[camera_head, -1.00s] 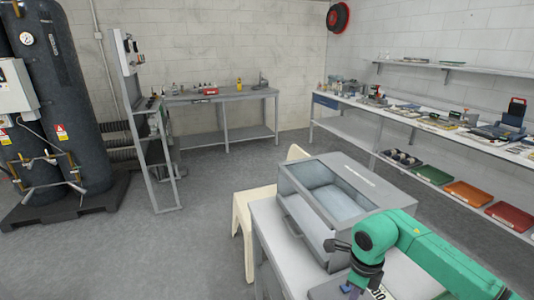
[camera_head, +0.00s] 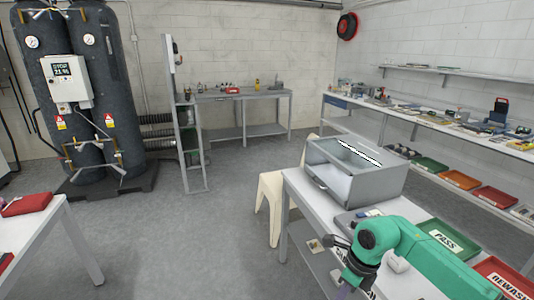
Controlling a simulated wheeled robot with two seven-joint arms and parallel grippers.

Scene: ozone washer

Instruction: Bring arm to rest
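My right arm (camera_head: 440,262) is green and comes in from the lower right, bent at a dark-jointed elbow. It passes over the front of the white bench (camera_head: 298,195). Its lower part points down to the bottom edge of the picture. Only a small purplish part of it shows there, and the fingertips cannot be made out. My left arm and gripper are not in view. The grey washer box (camera_head: 345,172) with a window in its sloped front stands on the bench, beyond my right arm and apart from it.
A green PASS tray (camera_head: 447,238) and a red REWASH tray (camera_head: 505,278) lie beside my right arm. A white table (camera_head: 45,232) with a red item is at left. The middle floor is clear.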

